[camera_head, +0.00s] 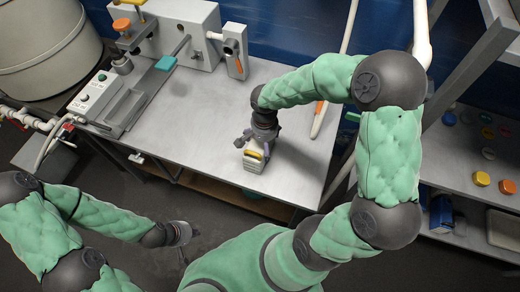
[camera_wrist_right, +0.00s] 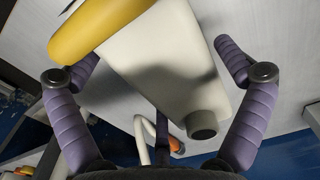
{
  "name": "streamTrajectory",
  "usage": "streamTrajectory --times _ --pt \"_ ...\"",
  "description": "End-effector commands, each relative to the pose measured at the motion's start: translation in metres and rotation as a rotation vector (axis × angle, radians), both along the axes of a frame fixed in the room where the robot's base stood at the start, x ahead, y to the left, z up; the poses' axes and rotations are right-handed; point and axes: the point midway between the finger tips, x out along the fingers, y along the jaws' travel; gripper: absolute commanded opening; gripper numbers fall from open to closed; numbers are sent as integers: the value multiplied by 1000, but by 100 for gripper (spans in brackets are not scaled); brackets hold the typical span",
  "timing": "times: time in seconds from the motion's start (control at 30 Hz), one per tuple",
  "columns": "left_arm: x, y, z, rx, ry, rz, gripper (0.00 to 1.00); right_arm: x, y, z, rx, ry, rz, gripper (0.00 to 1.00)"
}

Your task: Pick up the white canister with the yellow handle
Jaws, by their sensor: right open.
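The white canister (camera_head: 251,165) with a yellow handle (camera_head: 253,154) stands on the grey workbench near its front edge. In the right wrist view the white body (camera_wrist_right: 165,60), yellow handle (camera_wrist_right: 95,25) and a dark grey cap (camera_wrist_right: 202,125) fill the middle and upper left. My right gripper (camera_head: 258,138) is right at the canister.
A grey apparatus (camera_head: 180,25) with an orange knob and a control box (camera_head: 95,95) stands at the bench's back left. A white rod with an orange end (camera_head: 319,117) is right of the canister. Shelves (camera_head: 465,165) with coloured lids are at right. A large vat (camera_head: 45,45) is at far left.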

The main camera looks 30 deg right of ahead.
Motion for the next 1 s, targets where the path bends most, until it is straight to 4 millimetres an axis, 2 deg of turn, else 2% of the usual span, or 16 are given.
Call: streamTrajectory --times 0.03,0.1,0.3,0.47,0.5,0.83,1.0 --pt "0 0 -4 0 0 0 0 0 0 -8 0 0 0 100" --pt "0 0 -5 0 0 0 0 0 0 -11 1 -1 1 100" --pt "0 0 -4 0 0 0 0 0 0 -9 0 -1 0 100" --pt "0 0 -4 0 0 0 0 0 0 -9 0 -1 0 55" --pt "0 0 -4 0 0 0 0 0 0 -9 0 -1 0 50" --pt "0 0 -3 0 0 0 0 1 0 -7 0 -1 0 50" --pt "0 0 2 0 0 0 0 1 0 5 0 -3 -1 50"
